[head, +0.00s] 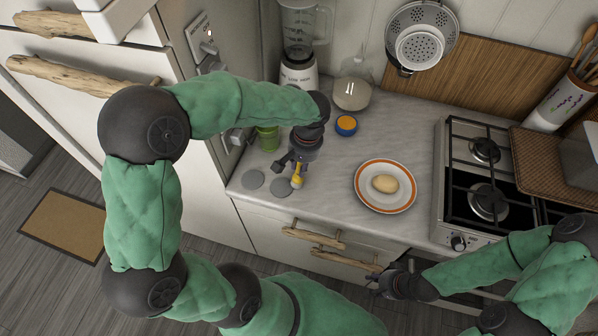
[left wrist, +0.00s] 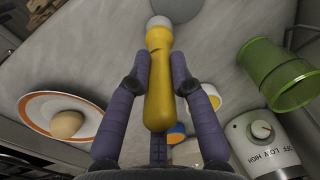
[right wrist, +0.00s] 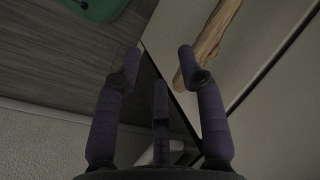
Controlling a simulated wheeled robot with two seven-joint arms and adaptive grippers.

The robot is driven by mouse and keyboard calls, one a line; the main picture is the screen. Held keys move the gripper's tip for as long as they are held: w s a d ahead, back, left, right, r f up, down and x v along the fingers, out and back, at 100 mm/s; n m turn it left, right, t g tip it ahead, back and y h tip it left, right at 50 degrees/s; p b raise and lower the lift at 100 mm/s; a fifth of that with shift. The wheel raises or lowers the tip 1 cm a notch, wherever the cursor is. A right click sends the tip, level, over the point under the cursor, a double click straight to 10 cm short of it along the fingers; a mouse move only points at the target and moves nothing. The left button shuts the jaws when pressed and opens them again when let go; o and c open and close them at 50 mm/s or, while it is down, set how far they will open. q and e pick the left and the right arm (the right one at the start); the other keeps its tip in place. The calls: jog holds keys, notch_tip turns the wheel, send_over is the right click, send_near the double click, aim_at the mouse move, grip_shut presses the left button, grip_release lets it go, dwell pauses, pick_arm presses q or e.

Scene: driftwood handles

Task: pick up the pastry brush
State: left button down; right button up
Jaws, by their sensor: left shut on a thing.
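The pastry brush (head: 297,181) has a yellow handle and a pale end. In the left wrist view the brush (left wrist: 158,85) lies between the fingers of my left gripper (left wrist: 160,75), which touch its handle from both sides. In the head view my left gripper (head: 292,164) is shut on it over the left part of the counter, near the front edge. I cannot tell whether the brush is clear of the counter. My right gripper (head: 376,282) is open and empty in front of the drawers; its spread fingers show in the right wrist view (right wrist: 158,65).
A plate (head: 399,206) with an egg-like item (head: 385,184) stands right of the brush, before the stove (head: 470,190). Driftwood drawer handles (head: 313,238) stick out below.

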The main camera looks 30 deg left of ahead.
pick_arm(q)
jog(key=shift+r, duration=0.45)
notch_tip(320, 180, up, 2)
jog(key=shift+r+p, duration=0.1)
jog(key=shift+p, duration=0.3)
jog(key=s+a+r+p, duration=0.2)
jog(key=s+a+r, duration=0.7)
jog(key=a+r, duration=0.1)
jog(key=shift+s, duration=0.3)
jog(key=shift+a+f, duration=0.1)
dwell(1.3)
